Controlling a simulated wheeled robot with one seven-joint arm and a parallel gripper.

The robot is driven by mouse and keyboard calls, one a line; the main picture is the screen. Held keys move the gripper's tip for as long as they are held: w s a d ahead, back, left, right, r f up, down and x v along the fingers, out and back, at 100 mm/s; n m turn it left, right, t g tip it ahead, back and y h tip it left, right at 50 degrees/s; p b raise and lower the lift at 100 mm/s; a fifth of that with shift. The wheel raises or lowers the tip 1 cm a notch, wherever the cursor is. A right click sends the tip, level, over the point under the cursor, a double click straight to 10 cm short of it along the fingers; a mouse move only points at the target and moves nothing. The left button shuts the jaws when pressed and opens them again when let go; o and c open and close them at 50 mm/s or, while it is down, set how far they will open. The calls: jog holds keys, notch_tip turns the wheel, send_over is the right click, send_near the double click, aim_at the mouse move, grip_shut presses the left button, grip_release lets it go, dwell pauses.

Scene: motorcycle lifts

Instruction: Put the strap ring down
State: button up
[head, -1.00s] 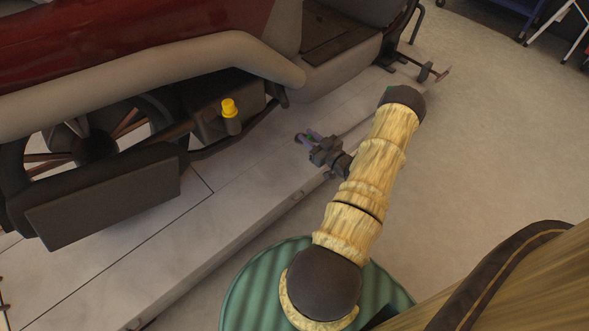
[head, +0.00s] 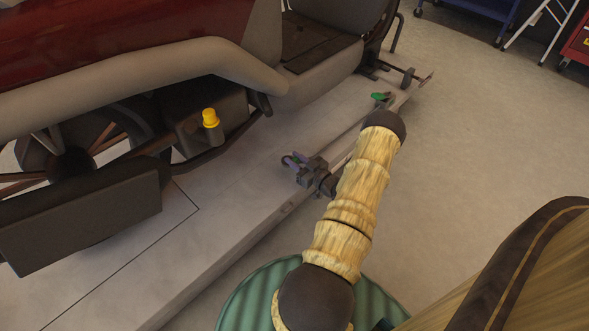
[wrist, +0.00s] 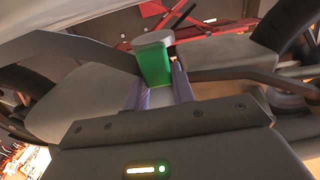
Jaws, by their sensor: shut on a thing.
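My gripper (head: 293,161) is over the near side of the grey lift deck (head: 225,205), beside the motorcycle. Its purple fingers show in the wrist view (wrist: 160,95), closed on a green piece with a grey top, which I take as the strap ring (wrist: 155,62). In the head view the held thing is tiny, only a dark loop at the fingertips, and its lower part is hidden. I cannot tell whether it touches the deck.
The red and grey motorcycle (head: 120,85) stands on the lift to the left. A yellow-capped item (head: 210,118) sits low on its side. A green piece (head: 382,97) lies farther along the deck edge.

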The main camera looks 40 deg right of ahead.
jog(key=shift+w+f+b, duration=0.1)
jog(key=shift+f+b, duration=1.1)
jog(key=shift+f, duration=0.65)
jog(key=shift+f, duration=0.15)
jog(key=o, duration=1)
